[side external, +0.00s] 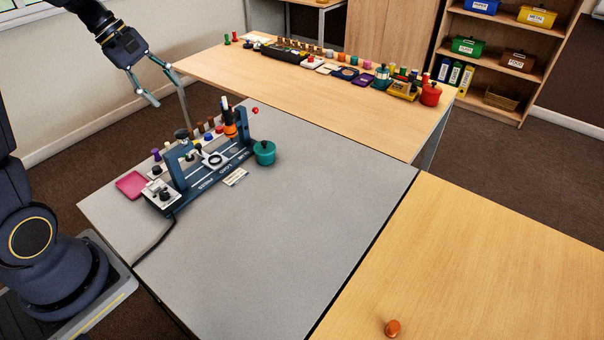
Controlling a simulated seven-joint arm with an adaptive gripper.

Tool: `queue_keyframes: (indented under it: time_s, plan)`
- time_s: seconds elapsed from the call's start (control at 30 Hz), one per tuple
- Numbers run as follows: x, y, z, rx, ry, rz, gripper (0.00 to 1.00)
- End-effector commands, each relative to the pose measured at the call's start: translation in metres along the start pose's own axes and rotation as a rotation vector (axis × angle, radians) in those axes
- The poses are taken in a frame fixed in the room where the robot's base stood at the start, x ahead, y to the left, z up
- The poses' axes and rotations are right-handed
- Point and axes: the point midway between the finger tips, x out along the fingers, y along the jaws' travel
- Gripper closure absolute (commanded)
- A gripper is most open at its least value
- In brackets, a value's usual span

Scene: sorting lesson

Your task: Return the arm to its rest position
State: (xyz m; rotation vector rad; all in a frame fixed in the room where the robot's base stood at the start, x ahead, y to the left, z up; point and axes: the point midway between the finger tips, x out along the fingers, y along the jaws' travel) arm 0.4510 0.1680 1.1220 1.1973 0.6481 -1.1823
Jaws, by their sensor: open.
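My gripper (162,84) is at the upper left of the side external view, raised in the air in front of the pale wall. Its two fingers are spread apart and nothing is between them. It is up and to the left of the blue press-like device (205,165) on the grey table (290,220), well clear of it. My arm reaches it from above, and its upper part runs out of the picture.
A teal pot (264,153) and a pink tray (131,185) flank the device. Behind stands a wooden table (300,82) with many small items along its far edge. An orange-brown knob-like piece (393,328) sits on the right wooden table (490,260). Much of the grey table is clear.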

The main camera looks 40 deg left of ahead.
Motion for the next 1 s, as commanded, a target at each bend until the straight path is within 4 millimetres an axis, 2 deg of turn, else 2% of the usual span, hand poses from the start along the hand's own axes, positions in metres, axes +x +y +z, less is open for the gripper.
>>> queue_keyframes:
  time_s: [0.07,0.1,0.17,0.2,0.3,0.4,0.53,0.63,0.7,0.77,1.0]
  plan:
    - [-0.013,0.016,0.03,0.082,-0.006,0.041,0.45]
    - [-0.02,0.02,0.051,0.139,-0.012,0.055,0.45]
    - [-0.029,0.02,0.088,0.251,-0.014,0.066,0.45]
    - [-0.034,0.015,0.113,0.344,-0.008,0.067,0.45]
    - [-0.042,-0.009,0.167,0.608,0.034,0.052,0.45]
    - [-0.043,-0.041,0.201,0.879,0.111,0.024,0.45]
    - [-0.039,-0.077,0.216,1.183,0.236,-0.031,0.45]
    - [-0.033,-0.097,0.212,1.364,0.326,-0.092,0.45]
    - [-0.026,-0.106,0.202,1.455,0.366,-0.156,0.45]
    - [-0.025,-0.104,0.197,1.495,0.385,-0.175,0.45]
    - [-0.026,-0.102,0.197,1.506,0.386,-0.173,0.45]
